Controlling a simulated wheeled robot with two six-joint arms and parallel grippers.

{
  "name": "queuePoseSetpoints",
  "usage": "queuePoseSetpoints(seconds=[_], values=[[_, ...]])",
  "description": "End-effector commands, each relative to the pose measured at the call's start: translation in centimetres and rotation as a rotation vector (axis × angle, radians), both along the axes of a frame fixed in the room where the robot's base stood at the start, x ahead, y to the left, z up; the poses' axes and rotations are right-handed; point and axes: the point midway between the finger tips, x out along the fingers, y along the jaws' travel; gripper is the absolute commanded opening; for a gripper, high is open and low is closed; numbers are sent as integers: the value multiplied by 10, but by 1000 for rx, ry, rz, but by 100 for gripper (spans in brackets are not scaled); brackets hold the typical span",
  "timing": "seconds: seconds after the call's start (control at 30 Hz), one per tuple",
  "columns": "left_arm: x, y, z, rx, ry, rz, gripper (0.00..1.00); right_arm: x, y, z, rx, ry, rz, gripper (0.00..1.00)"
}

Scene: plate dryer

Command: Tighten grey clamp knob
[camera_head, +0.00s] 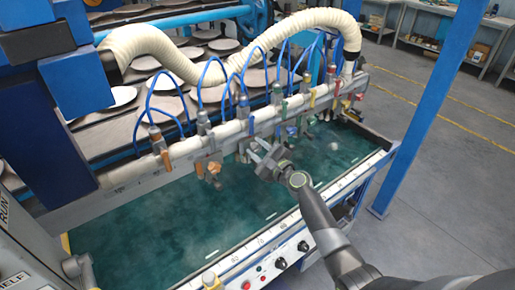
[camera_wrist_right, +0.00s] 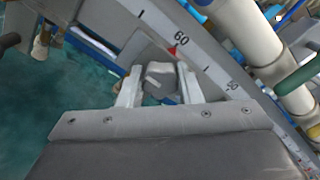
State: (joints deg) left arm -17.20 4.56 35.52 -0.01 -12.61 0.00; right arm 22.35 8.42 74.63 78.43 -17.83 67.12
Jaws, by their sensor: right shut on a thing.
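My right gripper (camera_head: 258,152) reaches in from the lower right to the long bar above the green tank. In the wrist view its two pale fingers (camera_wrist_right: 159,84) are closed on the sides of a grey clamp knob (camera_wrist_right: 160,72). The knob sits beside a ruler rail (camera_wrist_right: 208,68), near the 60 mark and a small red pointer (camera_wrist_right: 173,51). In the head view the gripper hides most of the knob. I cannot make out my left gripper.
Other clamps hang along the bar, among them an orange-knobbed one (camera_head: 212,172) left of my gripper. Blue hoses (camera_head: 183,88) and a cream duct (camera_head: 205,72) run above. The front panel (camera_head: 263,262) carries knobs and buttons. A blue post (camera_head: 425,110) stands to the right.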

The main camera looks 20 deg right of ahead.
Motion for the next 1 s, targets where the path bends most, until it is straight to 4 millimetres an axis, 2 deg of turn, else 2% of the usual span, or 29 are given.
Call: queuePoseSetpoints(seconds=[0.33,0.37,0.53,0.83,1.0], values=[[0,0,0,0,0,0,0,-1,0,-2,7,5,0,9],[0,0,0,0,0,0,0,-1,0,-2,6,5,0,33],[0,0,0,0,0,0,0,0,0,-1,5,4,1,53],[0,0,0,0,0,0,0,-1,0,-1,3,3,0,53],[0,0,3,0,0,0,0,-15,-6,-1,1,3,-1,53]])
